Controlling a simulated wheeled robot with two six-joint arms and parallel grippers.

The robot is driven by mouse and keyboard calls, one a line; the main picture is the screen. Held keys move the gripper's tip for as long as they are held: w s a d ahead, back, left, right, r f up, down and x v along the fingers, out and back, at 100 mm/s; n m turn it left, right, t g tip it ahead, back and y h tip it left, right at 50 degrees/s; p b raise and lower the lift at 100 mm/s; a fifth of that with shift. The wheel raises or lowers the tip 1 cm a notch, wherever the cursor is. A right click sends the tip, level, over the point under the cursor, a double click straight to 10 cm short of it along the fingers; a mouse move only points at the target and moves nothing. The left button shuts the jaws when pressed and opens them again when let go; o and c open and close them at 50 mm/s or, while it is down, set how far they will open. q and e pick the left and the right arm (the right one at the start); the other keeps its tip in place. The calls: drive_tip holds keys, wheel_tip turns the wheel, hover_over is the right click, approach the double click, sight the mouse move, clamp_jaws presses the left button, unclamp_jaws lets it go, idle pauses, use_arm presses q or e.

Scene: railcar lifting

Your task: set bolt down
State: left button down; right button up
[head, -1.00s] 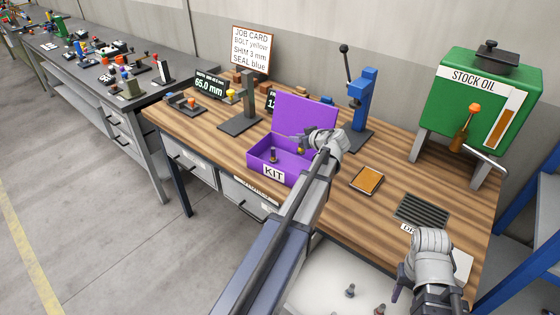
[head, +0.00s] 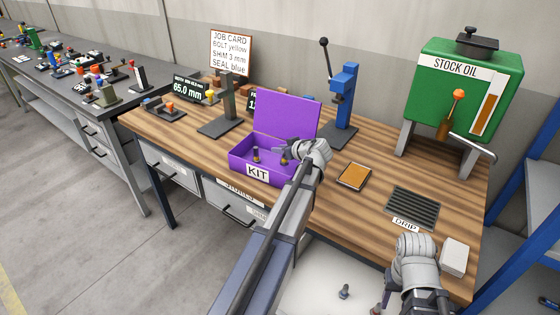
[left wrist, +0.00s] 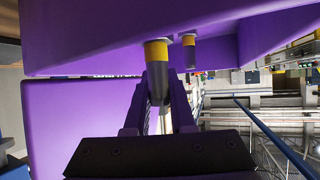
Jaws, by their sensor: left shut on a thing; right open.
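The purple kit box (head: 240,154) stands open on the bench with its lid up. My left gripper (head: 286,154) is inside it, toward the right side, shut on a bolt. In the left wrist view the held bolt (left wrist: 157,55) shows a grey shank and a yellow band between the fingers (left wrist: 160,112). Its end is close to the purple floor; I cannot tell whether it touches. A second yellow-banded bolt (left wrist: 189,45) stands beside it, apart; it also shows in the head view (head: 256,154). My right gripper (head: 388,299) is open and empty near the bench's front edge.
A blue hand press (head: 343,100) and a post stand (head: 228,105) rise behind the box. An orange-topped pad (head: 354,175), a drip grate (head: 412,206) and a green oil tank (head: 465,95) lie to the right. Loose bolts (head: 344,291) lie on a white surface in front.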

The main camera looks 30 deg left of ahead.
use_arm(q)
wheel_tip(320, 180, down, 4)
drive_tip(key=b, duration=0.3)
drive_tip(key=shift+r, duration=0.25)
drive_tip(key=c, duration=1.2)
unclamp_jaws()
drive_tip(key=shift+f+b, duration=0.2)
drive_tip(key=shift+b, duration=0.1)
drive_tip(key=o, duration=0.4)
drive_tip(key=shift+o, duration=0.2)
drive_tip(key=shift+r, duration=0.1)
